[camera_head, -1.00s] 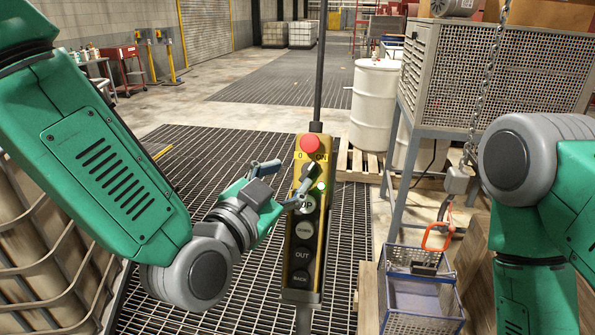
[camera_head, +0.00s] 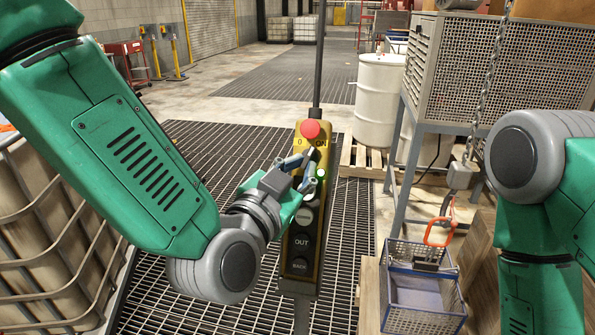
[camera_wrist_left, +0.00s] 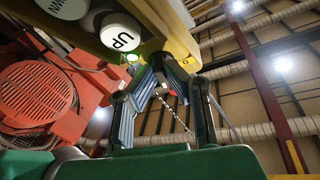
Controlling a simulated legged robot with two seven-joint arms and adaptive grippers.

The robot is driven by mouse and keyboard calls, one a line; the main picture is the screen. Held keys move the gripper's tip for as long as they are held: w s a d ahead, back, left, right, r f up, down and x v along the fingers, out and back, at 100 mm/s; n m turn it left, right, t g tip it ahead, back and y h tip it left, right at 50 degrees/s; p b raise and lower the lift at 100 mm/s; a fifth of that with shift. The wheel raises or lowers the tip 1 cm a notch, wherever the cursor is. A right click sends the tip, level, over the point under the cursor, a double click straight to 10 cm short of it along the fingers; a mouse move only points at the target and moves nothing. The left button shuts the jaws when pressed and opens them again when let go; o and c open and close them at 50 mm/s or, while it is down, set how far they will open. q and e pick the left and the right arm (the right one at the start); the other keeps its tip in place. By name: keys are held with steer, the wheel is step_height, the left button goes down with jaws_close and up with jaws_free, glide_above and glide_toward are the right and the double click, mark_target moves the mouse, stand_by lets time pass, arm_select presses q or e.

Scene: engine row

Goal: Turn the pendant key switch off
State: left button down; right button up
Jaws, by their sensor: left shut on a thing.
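The yellow pendant (camera_head: 300,254) hangs upright on a dark cable, with a red mushroom button (camera_head: 310,130) on top and "0" and "ON" marks below it. Round buttons run down its face; a green lamp (camera_head: 320,174) is lit beside them. My left gripper (camera_head: 312,166) is at the pendant's upper face, just below the marks, and covers the key switch and the upper button. Its fingers (camera_wrist_left: 162,72) meet against the yellow housing (camera_wrist_left: 182,42) in the left wrist view, near the "UP" button (camera_wrist_left: 122,32). They are shut on the key, which is mostly hidden. My right gripper is out of view.
A white drum (camera_head: 380,100) and a mesh cage (camera_head: 500,65) stand behind. A caged tank (camera_head: 50,240) is at the left. Grating floor lies around the pendant.

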arm_select(q)
steer(key=shift+d+n+t+y+b, duration=0.15)
steer(key=shift+d+n+y+b, duration=0.1)
steer(key=shift+n, duration=0.25)
steer(key=shift+d+n+t+y+b, duration=0.15)
steer(key=shift+n+b, duration=0.1)
steer(key=shift+n, duration=0.25)
steer(key=shift+n+t+y+b, duration=0.3)
steer(key=shift+n+y, duration=0.1)
steer(key=shift+n, duration=0.3)
steer(key=n+y, duration=0.1)
steer(key=n, duration=0.1)
steer(key=n+y+b, duration=0.1)
steer(key=n, duration=0.2)
steer(key=shift+a+t, duration=0.15)
steer(key=shift+t, duration=0.15)
steer(key=n+y+b, duration=0.1)
steer(key=n+y, duration=0.1)
steer(key=n, duration=0.1)
steer(key=shift+d, duration=0.2)
steer(key=shift+s+n+y, duration=0.1)
steer(key=shift+n+y, duration=0.7)
steer(key=shift+n, duration=0.7)
